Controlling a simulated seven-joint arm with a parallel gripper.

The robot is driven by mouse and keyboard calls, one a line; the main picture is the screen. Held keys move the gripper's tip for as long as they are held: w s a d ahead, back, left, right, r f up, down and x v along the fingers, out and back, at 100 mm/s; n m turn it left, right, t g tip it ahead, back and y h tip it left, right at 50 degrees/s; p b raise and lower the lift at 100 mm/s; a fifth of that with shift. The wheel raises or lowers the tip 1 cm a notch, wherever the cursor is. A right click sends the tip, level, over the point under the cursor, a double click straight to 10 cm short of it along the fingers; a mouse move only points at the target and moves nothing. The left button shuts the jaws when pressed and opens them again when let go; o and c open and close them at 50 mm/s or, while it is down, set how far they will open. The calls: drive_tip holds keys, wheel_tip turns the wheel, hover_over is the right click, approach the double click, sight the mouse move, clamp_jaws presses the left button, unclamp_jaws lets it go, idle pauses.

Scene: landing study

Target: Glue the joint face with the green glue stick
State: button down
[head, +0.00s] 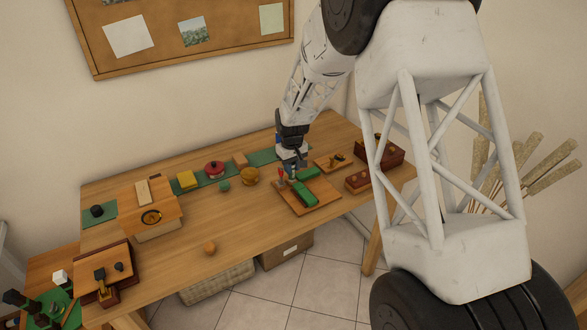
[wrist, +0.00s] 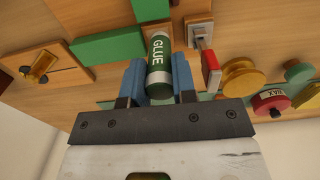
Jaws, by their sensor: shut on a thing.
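My gripper (head: 290,172) is over the wooden board (head: 321,202) at the right part of the bench. In the wrist view its two blue fingers (wrist: 159,82) are shut on the green glue stick (wrist: 159,72), which has white GLUE lettering and a pale top end. Green blocks lie on the board: a long one (head: 306,192) shows in the head view, and a green block (wrist: 110,47) shows left of the glue stick in the wrist view. I cannot tell which surface is the joint face, or whether the stick touches a block.
A red-ended tool (wrist: 211,70) is close right of the fingers. A yellow-brown round piece (head: 251,176), a red tin (head: 214,169) and a yellow block (head: 187,180) stand to the left. Dark wooden boxes (head: 385,152) stand right.

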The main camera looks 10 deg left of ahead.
drive_tip(key=shift+w+a, duration=0.45)
drive_tip(key=shift+w+d, duration=0.1)
drive_tip(key=shift+d, duration=0.1)
idle(0.5)
drive_tip(key=shift+s+d, duration=0.85)
drive_tip(key=shift+s, duration=0.05)
drive_tip(key=shift+f, duration=0.1)
drive_tip(key=shift+w+a, duration=0.9)
drive_tip(key=shift+a, duration=0.05)
